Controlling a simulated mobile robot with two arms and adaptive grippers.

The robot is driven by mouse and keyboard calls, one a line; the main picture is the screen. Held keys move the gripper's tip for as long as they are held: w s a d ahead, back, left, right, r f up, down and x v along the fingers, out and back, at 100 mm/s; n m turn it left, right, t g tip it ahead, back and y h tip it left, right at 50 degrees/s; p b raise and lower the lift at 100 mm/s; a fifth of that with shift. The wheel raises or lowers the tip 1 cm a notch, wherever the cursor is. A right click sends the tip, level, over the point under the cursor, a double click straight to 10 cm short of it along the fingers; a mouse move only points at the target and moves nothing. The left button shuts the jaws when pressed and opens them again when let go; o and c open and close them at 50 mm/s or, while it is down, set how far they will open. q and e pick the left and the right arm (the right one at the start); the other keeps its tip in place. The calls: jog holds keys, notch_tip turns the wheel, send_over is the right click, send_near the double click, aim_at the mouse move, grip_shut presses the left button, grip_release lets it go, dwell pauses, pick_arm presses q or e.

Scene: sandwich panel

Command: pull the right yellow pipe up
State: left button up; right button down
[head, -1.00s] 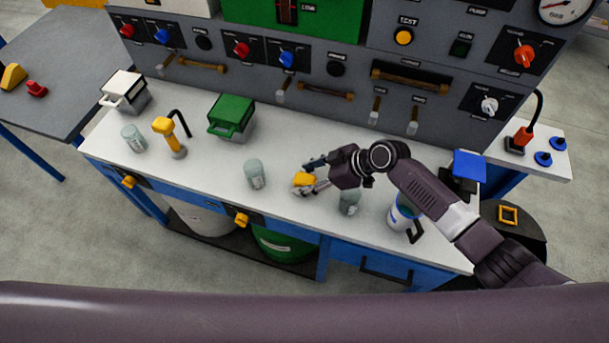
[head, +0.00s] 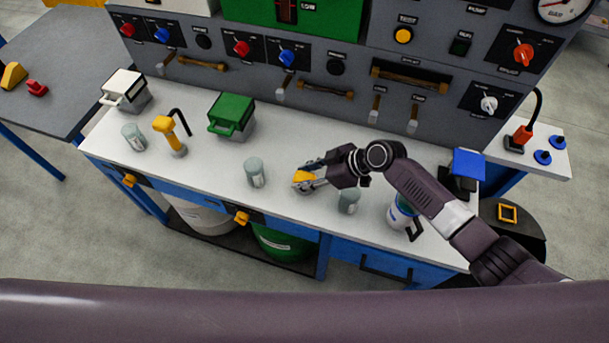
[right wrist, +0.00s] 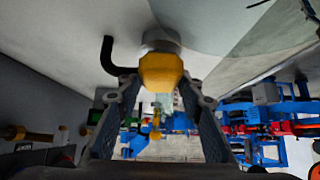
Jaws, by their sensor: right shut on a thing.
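The right yellow pipe (head: 302,177) stands on the white counter (head: 215,170) in the middle of the head view, partly covered by my fingers. My right gripper (head: 306,174) reaches it from the right and is shut on its yellow top. In the right wrist view the yellow top (right wrist: 160,72) sits between the two fingers, with a grey collar behind it and a black curved handle (right wrist: 116,57) beside it. I cannot tell whether its base is off the counter. The left yellow pipe (head: 165,128) stands farther left, with a black bent handle. My left gripper is not in view.
Clear glass jars (head: 255,173) stand on both sides of the held pipe, one (head: 349,201) close under my right arm. A green box (head: 231,117), a white box (head: 125,91) and a white-and-blue container (head: 401,213) are also on the counter. The control panel (head: 330,70) rises behind.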

jog(key=shift+r, duration=0.15)
notch_tip(320, 180, up, 9)
jog(key=p, duration=0.4)
jog(key=shift+p, duration=0.4)
jog(key=shift+w, duration=0.15)
jog(key=shift+a, duration=0.1)
jog(key=c, duration=1.5)
grip_release()
jog(key=shift+o, duration=0.9)
jog(key=v, duration=1.2)
jog(key=shift+d, duration=0.2)
